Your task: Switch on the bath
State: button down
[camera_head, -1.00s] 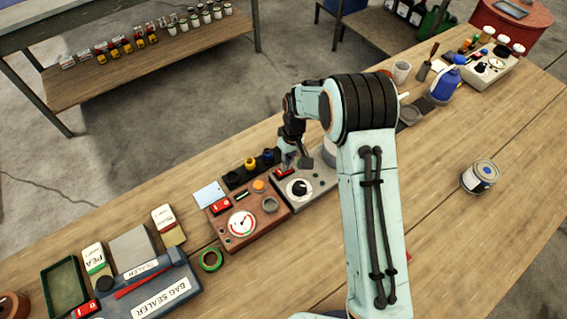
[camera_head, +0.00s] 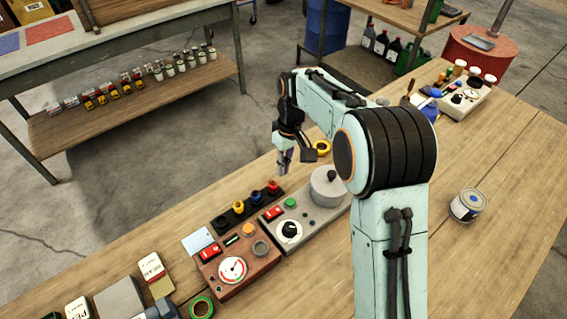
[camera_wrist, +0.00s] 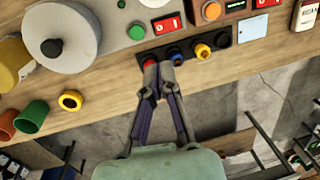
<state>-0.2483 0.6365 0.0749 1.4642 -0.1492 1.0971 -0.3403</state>
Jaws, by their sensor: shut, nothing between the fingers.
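The bath appears to be the grey unit (camera_head: 318,220) on the bench, with a round lidded pot (camera_head: 327,186), a black dial (camera_head: 289,231), a red rocker switch (camera_head: 272,213) and a round green button or lamp (camera_head: 290,202). The wrist view also shows the pot (camera_wrist: 62,38), the rocker (camera_wrist: 168,24) and the green round part (camera_wrist: 137,32). Which way the rocker is tipped is too small to tell. My gripper (camera_head: 285,173) is shut and empty, above the bench behind the unit and apart from it. In the wrist view its fingertips (camera_wrist: 158,70) overlap the red plug's front.
A black strip with red, blue and yellow knobs (camera_head: 255,198) lies behind the unit. A brown gauge box (camera_head: 235,265) with its own red switch stands left. A yellow ring (camera_head: 322,147) lies near my gripper.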

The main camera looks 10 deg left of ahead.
aim_at(269, 214)
jog(key=shift+r, duration=0.35)
jog(key=shift+s+a+r+g+y, duration=0.15)
jog(key=shift+s+a+g+y, duration=0.15)
jog(key=shift+s+a, duration=0.2)
jog(key=f, duration=0.4)
jog(key=s+a+f, duration=0.1)
jog(key=f, duration=0.4)
jog(key=s+f, duration=0.1)
jog(key=f, duration=0.3)
jog(key=shift+a+f, duration=0.4)
